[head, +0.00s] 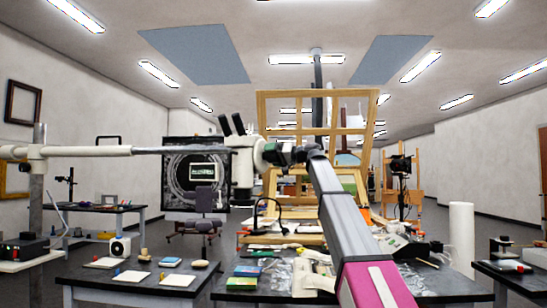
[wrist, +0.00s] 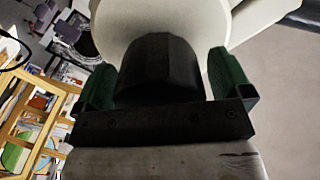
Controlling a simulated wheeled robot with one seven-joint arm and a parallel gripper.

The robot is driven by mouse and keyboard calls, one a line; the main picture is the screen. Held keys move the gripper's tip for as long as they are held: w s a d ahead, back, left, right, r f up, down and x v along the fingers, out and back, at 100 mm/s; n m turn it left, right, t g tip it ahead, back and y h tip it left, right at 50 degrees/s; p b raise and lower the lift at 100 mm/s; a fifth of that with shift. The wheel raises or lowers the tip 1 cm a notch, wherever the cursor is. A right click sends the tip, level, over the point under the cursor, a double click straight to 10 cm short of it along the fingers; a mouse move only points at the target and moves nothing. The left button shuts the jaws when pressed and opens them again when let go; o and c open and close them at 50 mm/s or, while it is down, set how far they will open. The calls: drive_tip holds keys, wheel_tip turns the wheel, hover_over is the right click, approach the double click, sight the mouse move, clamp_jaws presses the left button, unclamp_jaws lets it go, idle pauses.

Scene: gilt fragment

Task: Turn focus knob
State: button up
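The microscope (head: 243,165) has a white body with dark eyepieces and hangs on a long horizontal boom at centre left in the head view. Its focus knob (wrist: 158,70) is a dark, rounded cylinder on the white housing (wrist: 160,20) in the wrist view. My gripper (wrist: 160,78) has green finger pads, one on each side of the knob. The fingers stand wide apart near the ends of the palm bar, with a narrow gap at the right pad. In the head view, my gripper (head: 275,154) is at the microscope's right side; the knob is hardly discernible there.
The boom (head: 100,151) runs left to a vertical post (head: 37,190). A wooden easel (head: 262,112) stands behind my arm. A dark worktable (head: 225,290) below holds small boxes, a desk lamp and papers. A white roll (head: 461,238) stands at right. Open floor lies further back.

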drive_tip(key=v, duration=1)
drive_tip(key=shift+s+d, duration=0.15)
drive_tip(key=shift+d, duration=0.25)
idle(1.3)
drive_tip(key=w+a+n, duration=0.1)
drive_tip(key=a, duration=0.2)
drive_tip(key=w+a+n, duration=0.1)
drive_tip(key=w+a, duration=0.1)
drive_tip(key=a, duration=0.1)
drive_tip(key=w+a+n, duration=0.1)
drive_tip(key=a, duration=0.3)
drive_tip(key=shift+w+a+r+n, duration=0.1)
drive_tip(key=shift+w+r+n, duration=0.05)
drive_tip(key=shift+n, duration=0.15)
drive_tip(key=c, duration=0.9)
